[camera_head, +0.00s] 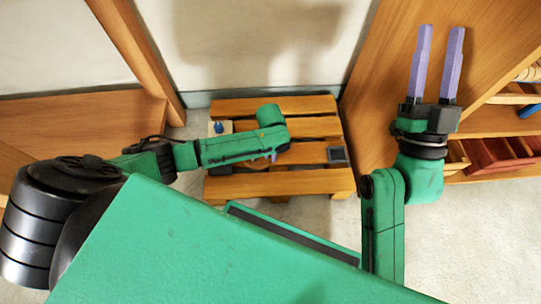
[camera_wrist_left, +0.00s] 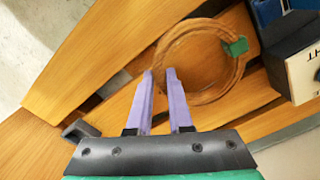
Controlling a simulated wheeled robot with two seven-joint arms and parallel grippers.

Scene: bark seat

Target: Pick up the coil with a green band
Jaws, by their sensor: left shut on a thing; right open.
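In the left wrist view the coil (camera_wrist_left: 163,50) is a brown ring with a green band (camera_wrist_left: 236,47) on its far right side. My left gripper (camera_wrist_left: 160,73) has its two purple fingers on either side of the ring's near left rim and is shut on it. The coil is over or on a slatted wooden seat (camera_wrist_left: 60,75); whether it touches the slats I cannot tell. In the head view my left arm hides most of the gripper and coil. My right gripper (camera_head: 442,30) is open and empty, off to the right of the seat (camera_head: 232,187).
A dark block with a white labelled side (camera_wrist_left: 305,70) and a blue item (camera_wrist_left: 268,10) lie near the coil. A small grey object (camera_head: 338,155) sits at the seat's right. Wooden shelving (camera_head: 490,122) stands at the right, near my right arm.

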